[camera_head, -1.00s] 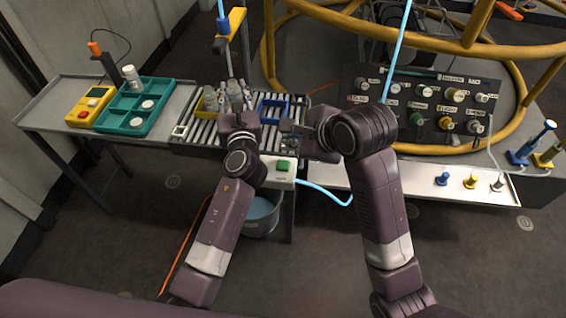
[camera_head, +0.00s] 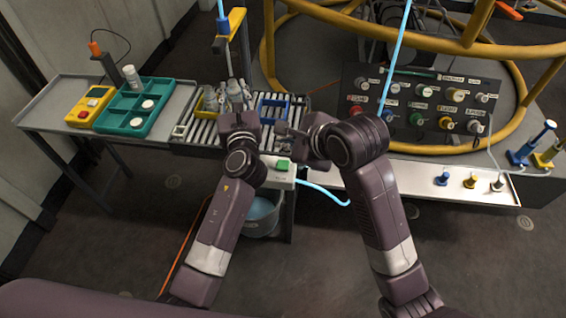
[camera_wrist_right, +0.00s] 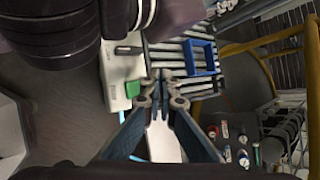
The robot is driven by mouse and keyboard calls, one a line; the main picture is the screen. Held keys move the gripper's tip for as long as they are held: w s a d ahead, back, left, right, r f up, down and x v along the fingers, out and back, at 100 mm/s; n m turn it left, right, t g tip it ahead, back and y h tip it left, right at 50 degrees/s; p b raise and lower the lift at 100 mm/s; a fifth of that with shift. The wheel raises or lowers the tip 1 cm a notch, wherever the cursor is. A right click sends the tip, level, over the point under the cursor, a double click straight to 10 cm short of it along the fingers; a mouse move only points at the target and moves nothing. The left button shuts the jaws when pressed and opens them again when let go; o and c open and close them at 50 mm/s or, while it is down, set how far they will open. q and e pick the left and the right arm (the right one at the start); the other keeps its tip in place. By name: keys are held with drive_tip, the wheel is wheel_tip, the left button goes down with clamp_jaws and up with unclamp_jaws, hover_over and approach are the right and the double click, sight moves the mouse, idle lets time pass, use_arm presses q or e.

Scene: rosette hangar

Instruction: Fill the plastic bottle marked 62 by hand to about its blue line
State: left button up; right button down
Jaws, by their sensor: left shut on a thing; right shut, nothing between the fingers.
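Several clear plastic bottles (camera_head: 234,89) stand close together on the roller conveyor (camera_head: 196,128), beyond my left gripper. The marking 62 and the blue line cannot be read at this size. My left gripper (camera_head: 239,113) is at the bottles and shut on one; its fingers and the grip are largely hidden by the wrist. A yellow filling head (camera_head: 230,22) with a blue hose stands over the bottles. A green button (camera_head: 282,165) is on a white box at the conveyor's front. My right gripper (camera_head: 284,129) is shut and empty, above the conveyor beyond the button, which also shows in the right wrist view (camera_wrist_right: 132,89).
A teal tray (camera_head: 137,122) with white-capped containers and a yellow meter (camera_head: 90,106) are on the left table. A blue frame (camera_head: 273,103) sits on the rollers. A bucket (camera_head: 261,218) is below. A knob panel (camera_head: 420,105) and yellow rails (camera_head: 440,40) stand right.

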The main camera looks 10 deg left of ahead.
sight(284, 166)
drive_tip(key=shift+f, duration=2.45)
drive_tip(key=shift+f, duration=0.15)
drive_tip(key=shift+f, duration=0.3)
drive_tip(key=shift+f, duration=0.5)
idle(1.5)
drive_tip(key=shift+r, duration=0.95)
drive_tip(key=shift+r, duration=0.1)
drive_tip(key=shift+r, duration=2.4)
drive_tip(key=shift+r, duration=0.1)
